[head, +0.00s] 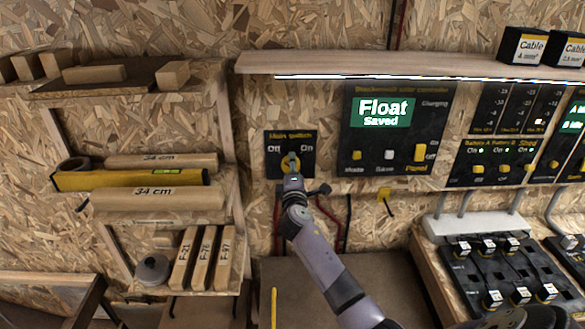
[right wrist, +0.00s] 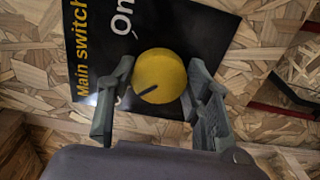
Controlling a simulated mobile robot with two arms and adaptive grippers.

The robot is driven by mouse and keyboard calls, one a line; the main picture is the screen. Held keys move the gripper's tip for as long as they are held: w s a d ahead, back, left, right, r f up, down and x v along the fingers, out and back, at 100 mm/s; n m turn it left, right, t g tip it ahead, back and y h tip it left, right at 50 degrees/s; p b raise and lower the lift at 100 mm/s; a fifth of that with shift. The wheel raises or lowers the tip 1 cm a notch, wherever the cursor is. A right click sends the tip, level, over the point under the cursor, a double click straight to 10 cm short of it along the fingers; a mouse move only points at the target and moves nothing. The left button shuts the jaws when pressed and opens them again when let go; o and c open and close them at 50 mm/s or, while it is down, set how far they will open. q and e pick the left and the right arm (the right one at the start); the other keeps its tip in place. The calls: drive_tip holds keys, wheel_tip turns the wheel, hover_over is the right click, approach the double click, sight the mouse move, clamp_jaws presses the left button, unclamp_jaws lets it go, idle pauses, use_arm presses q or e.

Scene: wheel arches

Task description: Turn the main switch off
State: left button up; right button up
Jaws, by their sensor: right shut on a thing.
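The main switch panel (head: 306,140) is a black plate on the chipboard wall, with "Off" at left and "On" at right. Its yellow knob (right wrist: 160,78) sits between the two fingers of my right gripper (right wrist: 158,95), which is shut on it. In the right wrist view the panel appears turned on its side. The knob's dark pointer line runs toward the left finger, not toward the "On" label. "Off" is hidden there. In the head view my right gripper (head: 291,163) covers much of the knob. My left gripper is out of view.
A solar controller panel (head: 437,116) showing "Float Saved" is right of the switch, below a lit wooden shelf (head: 400,66). Shelves with wood pieces and a yellow level (head: 130,179) are at left. Cables hang below the switch. Fuse blocks (head: 490,270) stand at lower right.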

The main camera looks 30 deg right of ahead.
idle(0.4)
drive_tip(key=o, duration=1.1)
drive_tip(key=shift+o, duration=0.2)
drive_tip(key=shift+a, duration=0.1)
drive_tip(key=v, duration=1.2)
drive_tip(key=shift+f, duration=0.1)
